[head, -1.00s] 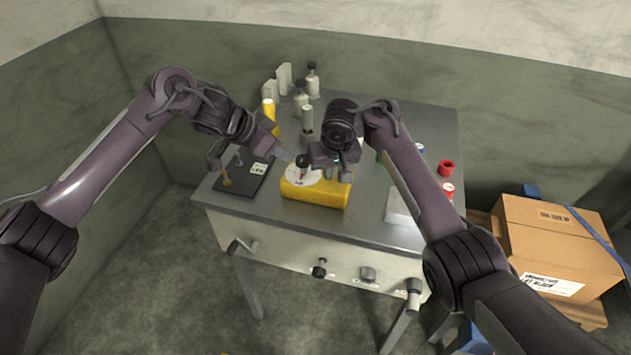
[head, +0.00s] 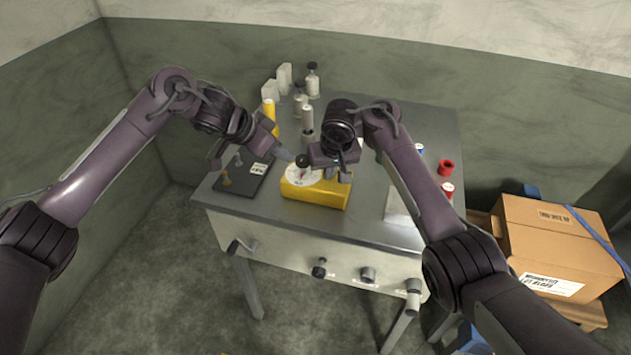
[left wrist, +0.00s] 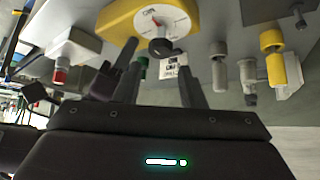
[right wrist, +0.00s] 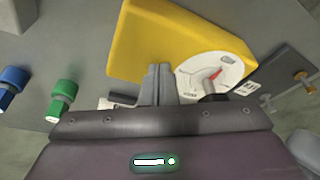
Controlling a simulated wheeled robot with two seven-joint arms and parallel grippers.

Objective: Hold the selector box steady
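The yellow selector box (head: 318,194) sits near the front of the grey table. Its white dial (head: 300,175) has a red pointer, and a black knob (left wrist: 163,47) stands by it. My left gripper (head: 285,155) reaches in from the left beside the knob; in the left wrist view its two fingers are apart, with the knob beyond and between them, and I cannot tell contact. My right gripper (head: 342,173) is over the right part of the box. In the right wrist view its fingers (right wrist: 156,82) are together against or just above the yellow box; nothing shows between them.
A dark tray (head: 243,183) lies left of the box. Bottles and cylinders (head: 305,105) stand behind. Red cups (head: 446,168) are at the right, and a cardboard box (head: 555,240) is beyond the table. Knobs (head: 368,274) project from the table's front.

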